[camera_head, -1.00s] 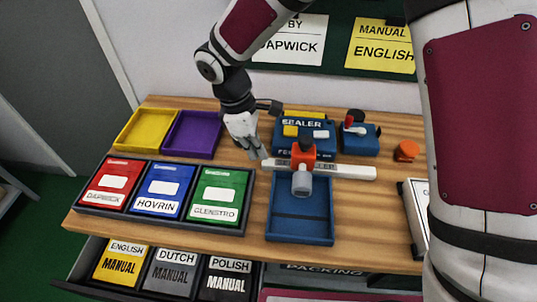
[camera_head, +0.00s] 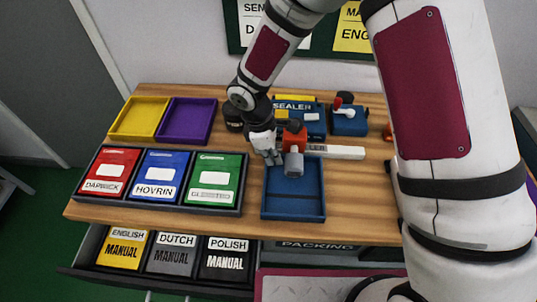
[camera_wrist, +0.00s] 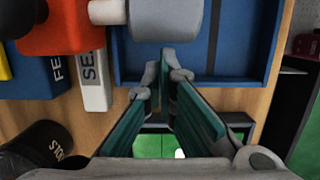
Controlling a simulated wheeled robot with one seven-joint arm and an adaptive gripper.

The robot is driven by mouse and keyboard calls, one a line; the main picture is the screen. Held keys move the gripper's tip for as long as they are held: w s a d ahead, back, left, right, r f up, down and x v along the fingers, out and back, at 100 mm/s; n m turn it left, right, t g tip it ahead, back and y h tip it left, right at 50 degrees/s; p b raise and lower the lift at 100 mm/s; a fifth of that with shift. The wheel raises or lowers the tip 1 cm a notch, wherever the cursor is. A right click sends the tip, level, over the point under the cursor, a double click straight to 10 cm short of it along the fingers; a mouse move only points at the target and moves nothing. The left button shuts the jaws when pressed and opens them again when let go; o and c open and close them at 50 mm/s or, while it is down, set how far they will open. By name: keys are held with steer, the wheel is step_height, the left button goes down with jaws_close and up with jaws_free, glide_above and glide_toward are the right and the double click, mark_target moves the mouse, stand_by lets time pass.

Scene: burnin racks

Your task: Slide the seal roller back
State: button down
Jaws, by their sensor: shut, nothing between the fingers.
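The seal roller has an orange-red block (camera_head: 295,138) and a grey cylinder (camera_head: 294,164). It sits on a white lettered rail (camera_head: 340,152) across the back of a blue tray (camera_head: 293,205). The wrist view shows the grey cylinder (camera_wrist: 167,18), the orange block (camera_wrist: 60,25) and the rail (camera_wrist: 95,85). My gripper (camera_head: 272,159) is shut and empty, just left of the cylinder. In the wrist view its fingertips (camera_wrist: 165,75) lie close below the cylinder, over the tray's edge. I cannot tell whether they touch it. The gripper hides the rail's left end.
The blue sealer box (camera_head: 312,118) stands behind the roller, and a small blue unit with a red-knobbed lever (camera_head: 349,121) to its right. A black cylinder (camera_head: 233,118) is behind my gripper. The green folder (camera_head: 215,180) lies in a dark tray at left.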

steer(key=d, duration=0.6)
steer(key=d+p, duration=0.1)
steer(key=d, duration=1.1)
steer(key=shift+s, duration=0.3)
steer(key=shift+d, duration=0.1)
steer(key=a, duration=0.2)
steer(key=a+r, duration=0.1)
steer(key=a, duration=0.1)
steer(key=shift+w+a, duration=0.1)
steer(key=shift+a, duration=0.2)
steer(key=v, duration=0.9)
steer(key=shift+r, duration=0.25)
steer(key=shift+r, duration=0.1)
